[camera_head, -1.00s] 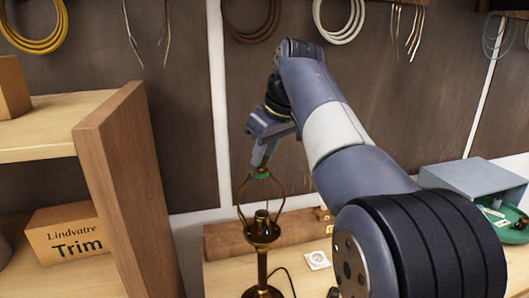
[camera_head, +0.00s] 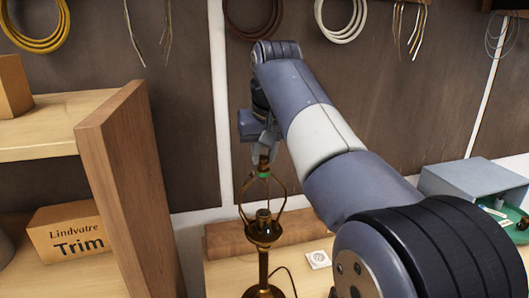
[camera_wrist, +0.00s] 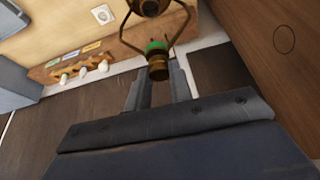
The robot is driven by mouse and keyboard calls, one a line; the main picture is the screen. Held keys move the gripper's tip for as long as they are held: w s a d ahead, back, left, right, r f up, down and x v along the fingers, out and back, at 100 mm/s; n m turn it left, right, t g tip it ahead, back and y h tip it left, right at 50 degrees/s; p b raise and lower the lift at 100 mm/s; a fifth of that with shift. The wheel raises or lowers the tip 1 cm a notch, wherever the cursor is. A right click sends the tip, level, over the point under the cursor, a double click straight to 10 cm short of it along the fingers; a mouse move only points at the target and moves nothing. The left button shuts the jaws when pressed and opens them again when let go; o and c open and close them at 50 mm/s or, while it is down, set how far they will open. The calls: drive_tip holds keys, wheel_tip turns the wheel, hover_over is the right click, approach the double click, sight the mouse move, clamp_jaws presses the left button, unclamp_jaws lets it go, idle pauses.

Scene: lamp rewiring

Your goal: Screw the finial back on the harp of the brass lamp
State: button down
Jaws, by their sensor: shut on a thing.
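The brass lamp (camera_head: 263,231) stands upright on the bench, its harp (camera_head: 282,196) rising around the socket. A green band (camera_head: 264,176) marks the harp's top; it also shows in the wrist view (camera_wrist: 156,47). My gripper (camera_head: 264,157) is directly above the harp, pointing down. In the wrist view, my gripper (camera_wrist: 160,75) is shut on the small brass finial (camera_wrist: 158,70), one finger on each side. The finial is in line with the green band and looks against it; I cannot tell whether the threads are engaged.
A wooden rack with several white knobs (camera_wrist: 85,70) lies behind the lamp. A wooden shelf side (camera_head: 130,185) stands left, and a grey box (camera_head: 470,185) is at the right. Wire coils (camera_head: 253,15) hang above.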

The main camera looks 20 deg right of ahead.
drive_tip(key=m, duration=0.2)
drive_tip(key=m+h, duration=0.1)
drive_tip(key=m, duration=0.1)
drive_tip(key=shift+a+h, duration=0.15)
drive_tip(key=shift+h, duration=0.15)
drive_tip(key=shift+m+g+h, duration=0.4)
drive_tip(key=shift+m+h, duration=0.1)
drive_tip(key=shift+m, duration=0.7)
drive_tip(key=shift+w, duration=0.1)
drive_tip(key=shift+a+f+m, duration=0.1)
drive_tip(key=shift+m, duration=0.5)
drive_tip(key=m+g+h, duration=0.1)
drive_tip(key=m, duration=0.2)
drive_tip(key=m+g, duration=0.1)
drive_tip(key=m, duration=0.2)
drive_tip(key=shift+w+a+m+h, duration=0.1)
drive_tip(key=shift+w+m+h, duration=0.05)
drive_tip(key=shift+m+h, duration=0.25)
drive_tip(key=c, duration=1.2)
unclamp_jaws()
